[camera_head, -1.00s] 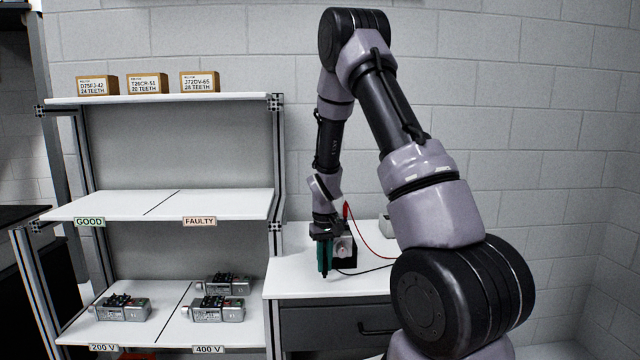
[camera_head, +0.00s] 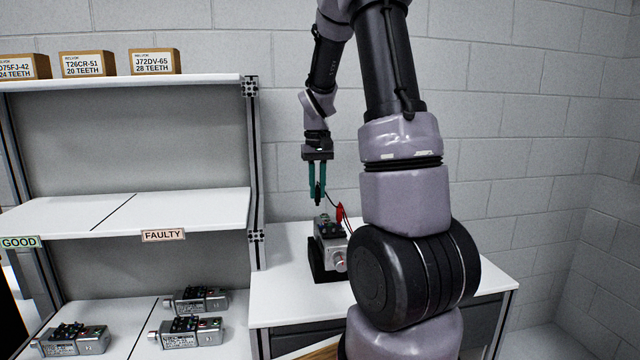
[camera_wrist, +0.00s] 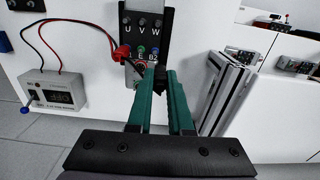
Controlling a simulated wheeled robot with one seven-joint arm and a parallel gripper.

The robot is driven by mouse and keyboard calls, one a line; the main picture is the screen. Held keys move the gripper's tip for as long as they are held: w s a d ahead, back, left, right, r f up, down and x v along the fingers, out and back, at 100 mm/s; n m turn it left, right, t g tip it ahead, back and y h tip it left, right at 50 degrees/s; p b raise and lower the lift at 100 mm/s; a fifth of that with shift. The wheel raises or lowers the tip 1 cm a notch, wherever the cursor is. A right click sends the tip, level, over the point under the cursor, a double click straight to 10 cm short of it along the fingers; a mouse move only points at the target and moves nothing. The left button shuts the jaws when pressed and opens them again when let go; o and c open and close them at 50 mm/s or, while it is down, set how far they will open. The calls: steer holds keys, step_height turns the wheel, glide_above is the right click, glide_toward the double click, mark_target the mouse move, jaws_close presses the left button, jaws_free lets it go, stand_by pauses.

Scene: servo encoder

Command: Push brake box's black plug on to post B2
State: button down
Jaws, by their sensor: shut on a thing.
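My gripper (camera_head: 318,196) points down with teal fingers, shut on a small black plug (camera_wrist: 160,83), mostly hidden between the fingertips. They are above the terminal end of a grey motor (camera_head: 331,250) on a black stand. The wrist view shows the motor's terminal plate with posts labelled U, V, W and a lower row ending in B2. Post B2 (camera_wrist: 155,50) appears just beyond the fingertips; the plug looks apart from it. A red plug (camera_wrist: 122,53) is at the left end of that row. The brake box (camera_wrist: 48,92) has red and black leads; my arm hides it in the head view.
The white bench (camera_head: 285,292) is clear around the motor's front. A shelf rack (camera_head: 254,170) stands close on the left, with several motors on its lower shelf and boxes on top. The red lead runs beside the motor; the blank wall is behind.

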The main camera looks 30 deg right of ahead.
steer(key=shift+s+d+f, duration=0.1)
steer(key=shift+d+f, duration=0.05)
steer(key=shift+f, duration=0.8)
steer(key=shift+s+d+f, duration=0.1)
steer(key=shift+s+f, duration=0.05)
steer(key=shift+f, duration=0.75)
steer(key=shift+s+d+f, duration=0.1)
steer(key=shift+d+f, duration=0.05)
steer(key=shift+f, duration=0.8)
steer(key=shift+f, duration=0.15)
steer(key=c, duration=0.8)
jaws_free()
steer(key=shift+o, duration=0.2)
step_height(320, 180, up, 7)
stand_by(0.6)
